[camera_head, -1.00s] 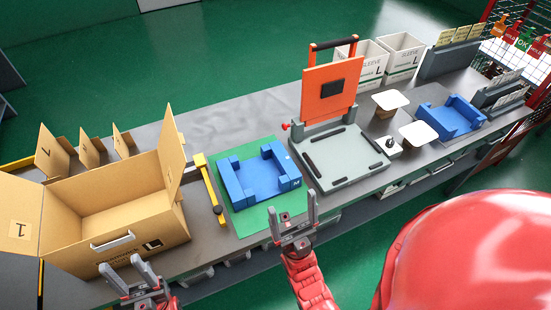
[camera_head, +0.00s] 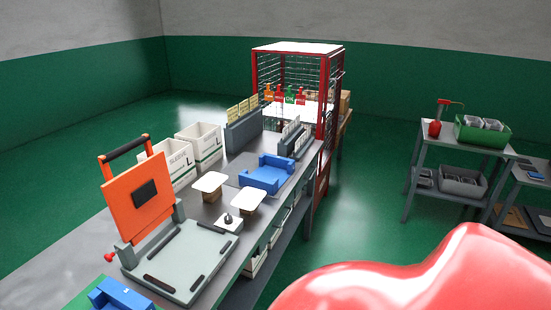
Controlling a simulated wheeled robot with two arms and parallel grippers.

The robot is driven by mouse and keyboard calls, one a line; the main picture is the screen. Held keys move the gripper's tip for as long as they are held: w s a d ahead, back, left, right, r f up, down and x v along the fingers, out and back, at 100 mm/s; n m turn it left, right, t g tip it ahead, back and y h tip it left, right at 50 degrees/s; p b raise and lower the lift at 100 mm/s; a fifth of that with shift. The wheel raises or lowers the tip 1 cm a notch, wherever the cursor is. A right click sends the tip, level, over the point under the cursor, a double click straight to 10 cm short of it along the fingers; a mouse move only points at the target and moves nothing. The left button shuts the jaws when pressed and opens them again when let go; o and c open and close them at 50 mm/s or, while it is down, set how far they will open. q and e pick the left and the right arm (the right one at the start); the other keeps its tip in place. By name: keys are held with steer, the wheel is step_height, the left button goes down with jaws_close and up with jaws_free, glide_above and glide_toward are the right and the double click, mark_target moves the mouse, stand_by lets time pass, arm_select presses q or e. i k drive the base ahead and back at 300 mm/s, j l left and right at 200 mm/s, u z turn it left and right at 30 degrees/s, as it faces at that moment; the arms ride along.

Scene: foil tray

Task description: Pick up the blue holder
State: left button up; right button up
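Two blue holders show in the head view. Another blue holder (camera_head: 121,295) lies at the bottom left, cut off by the picture's lower edge, on a green mat (camera_head: 88,294). I cannot tell from the view which one the task names. Neither of my grippers is in view.
An orange-lidded press (camera_head: 132,214) stands on the bench with a grey base (camera_head: 180,262). White-topped stands (camera_head: 209,183), sleeve boxes (camera_head: 198,145) and grey card racks (camera_head: 243,130) are nearby. A red cage (camera_head: 298,90) stands beyond. Carts (camera_head: 463,165) stand right; floor between is open.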

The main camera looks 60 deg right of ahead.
mark_target(273, 171)
steer(key=k+z, duration=0.15)
steer(key=z, duration=1.65)
